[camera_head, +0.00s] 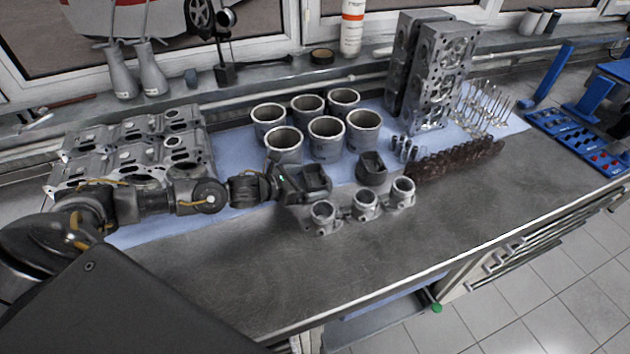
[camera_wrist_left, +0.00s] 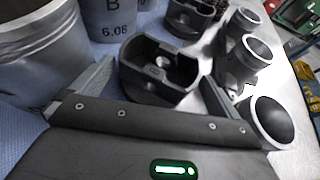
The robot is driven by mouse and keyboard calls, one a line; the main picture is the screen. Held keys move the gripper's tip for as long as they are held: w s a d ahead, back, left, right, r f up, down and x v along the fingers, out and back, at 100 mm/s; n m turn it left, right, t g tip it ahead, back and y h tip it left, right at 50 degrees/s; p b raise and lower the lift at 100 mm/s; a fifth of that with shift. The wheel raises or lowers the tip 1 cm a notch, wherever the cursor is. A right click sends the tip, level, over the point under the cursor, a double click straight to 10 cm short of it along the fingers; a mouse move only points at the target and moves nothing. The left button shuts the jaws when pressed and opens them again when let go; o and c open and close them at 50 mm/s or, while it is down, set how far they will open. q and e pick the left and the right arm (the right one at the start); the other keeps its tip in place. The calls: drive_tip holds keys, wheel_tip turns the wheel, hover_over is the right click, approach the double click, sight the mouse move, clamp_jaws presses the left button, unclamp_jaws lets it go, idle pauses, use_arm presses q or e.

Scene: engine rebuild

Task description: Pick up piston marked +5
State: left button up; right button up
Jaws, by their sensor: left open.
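A dark grey piston (camera_wrist_left: 150,85) lies with its hollow side up in the left wrist view, between the spread fingers of my left gripper (camera_wrist_left: 158,76). A small mark shows inside it, too small to read. In the head view this piston (camera_head: 315,178) is at the end of my left arm, where my left gripper (camera_head: 303,184) is partly hidden against it. The gripper is open, with gaps between piston and fingers. A second piston (camera_head: 372,168) sits to the right, and shows behind the first in the left wrist view (camera_wrist_left: 190,16). My right gripper is not in view.
Several cylinder liners (camera_head: 327,138) stand behind the pistons on the blue cloth. Metal throttle-like housings (camera_head: 365,204) stand just right and in front of my gripper. A rusty camshaft-like part (camera_head: 455,160) lies to the right. The front of the bench (camera_head: 260,270) is clear.

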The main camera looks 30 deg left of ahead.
sight(316, 183)
use_arm(q)
drive_tip(key=p+x, duration=0.1)
drive_tip(key=x, duration=0.2)
drive_tip(key=shift+w+d, duration=0.1)
drive_tip(key=shift+w, duration=0.2)
drive_tip(key=shift+s, duration=0.1)
drive_tip(key=c, duration=1.1)
